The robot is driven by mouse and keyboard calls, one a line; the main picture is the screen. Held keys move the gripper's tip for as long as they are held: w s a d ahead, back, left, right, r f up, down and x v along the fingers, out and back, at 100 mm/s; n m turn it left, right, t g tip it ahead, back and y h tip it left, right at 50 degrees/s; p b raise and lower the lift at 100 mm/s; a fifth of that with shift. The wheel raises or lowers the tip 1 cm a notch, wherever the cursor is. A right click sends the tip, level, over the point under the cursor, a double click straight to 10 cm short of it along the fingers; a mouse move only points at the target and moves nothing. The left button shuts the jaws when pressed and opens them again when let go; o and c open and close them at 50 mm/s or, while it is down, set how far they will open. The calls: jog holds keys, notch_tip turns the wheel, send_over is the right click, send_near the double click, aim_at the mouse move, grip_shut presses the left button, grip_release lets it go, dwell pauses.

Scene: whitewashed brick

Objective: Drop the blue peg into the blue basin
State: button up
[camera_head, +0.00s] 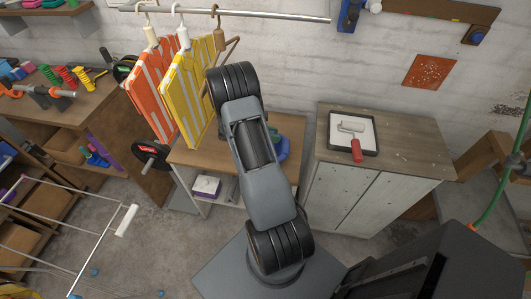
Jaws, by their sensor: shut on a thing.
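My arm rises in the middle of the camera_head view and covers part of a wooden bench. My gripper is not visible; the arm's links hide it or it is out of frame. A blue rounded thing (282,149), which may be the blue basin, shows at the right edge of my arm on the bench. Most of it is hidden behind the arm. I cannot make out the blue peg.
Orange (150,90) and yellow (187,95) hanging items hang from a rail above the wooden bench (200,156). A cabinet (415,153) at right bears a black tray (330,146) with a paint roller. A wire rack (100,255) stands lower left.

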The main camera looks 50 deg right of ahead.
jog(key=o, duration=1)
jog(key=shift+c, duration=0.2)
jog(key=shift+r, duration=0.6)
jog(key=s+a+r+b, duration=0.1)
jog(key=s+a+r, duration=0.8)
jog(key=r, duration=0.3)
jog(key=shift+s+a, duration=0.15)
jog(key=shift+s, duration=0.6)
